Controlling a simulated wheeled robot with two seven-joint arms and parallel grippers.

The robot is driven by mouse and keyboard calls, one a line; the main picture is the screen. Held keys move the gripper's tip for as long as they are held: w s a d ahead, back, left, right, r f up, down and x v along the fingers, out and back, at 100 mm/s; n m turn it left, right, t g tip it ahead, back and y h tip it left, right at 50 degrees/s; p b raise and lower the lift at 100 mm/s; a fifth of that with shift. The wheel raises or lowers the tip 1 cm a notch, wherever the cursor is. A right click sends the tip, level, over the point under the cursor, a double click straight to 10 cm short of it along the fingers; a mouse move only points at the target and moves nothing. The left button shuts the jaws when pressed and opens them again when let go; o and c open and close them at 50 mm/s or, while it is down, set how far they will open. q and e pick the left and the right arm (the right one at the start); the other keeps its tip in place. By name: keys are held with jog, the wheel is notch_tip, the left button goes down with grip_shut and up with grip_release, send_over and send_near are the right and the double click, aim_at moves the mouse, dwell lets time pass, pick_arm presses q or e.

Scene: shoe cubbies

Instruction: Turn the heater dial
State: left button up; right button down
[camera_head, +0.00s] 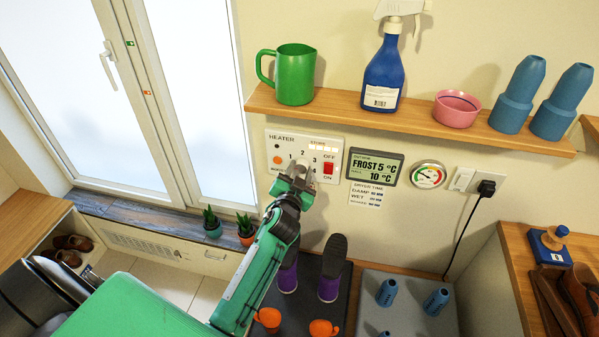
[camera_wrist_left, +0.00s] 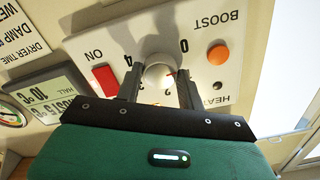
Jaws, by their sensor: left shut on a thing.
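The panel appears upside down there, with a 0 and a 4 beside the dial. The pointer's setting is hard to read. My right gripper is not in view.
A shelf (camera_head: 420,125) above holds a green mug (camera_head: 295,75), a blue spray bottle (camera_head: 384,75), a pink bowl (camera_head: 457,108) and blue vases. A display (camera_head: 375,167) and round gauge (camera_head: 428,175) are right of the panel. Small plants (camera_head: 246,230) and purple boots (camera_head: 331,268) are below.

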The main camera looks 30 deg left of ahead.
pick_arm(q)
jog(key=m, duration=0.3)
jog(key=shift+m, duration=0.4)
jog(key=m, duration=0.3)
jog(key=shift+m+p, duration=0.3)
jog(key=shift+p, duration=0.1)
jog(key=m, duration=0.3)
jog(key=shift+m+p, duration=0.35)
jog(key=shift+m, duration=0.05)
jog(key=m+p, duration=0.1)
jog(key=m, duration=0.3)
jog(key=m+p, duration=0.1)
jog(key=m, duration=0.4)
jog(key=shift+p, duration=0.4)
jog(key=m+p, duration=0.1)
jog(key=m, duration=0.2)
jog(key=shift+m+p, duration=0.3)
jog(key=shift+p, duration=0.05)
jog(key=m+p, duration=0.2)
jog(key=m, duration=0.2)
jog(key=shift+s+f+m+p, duration=0.1)
jog(key=shift+m+p, duration=0.7)
jog(key=shift+m, duration=0.8)
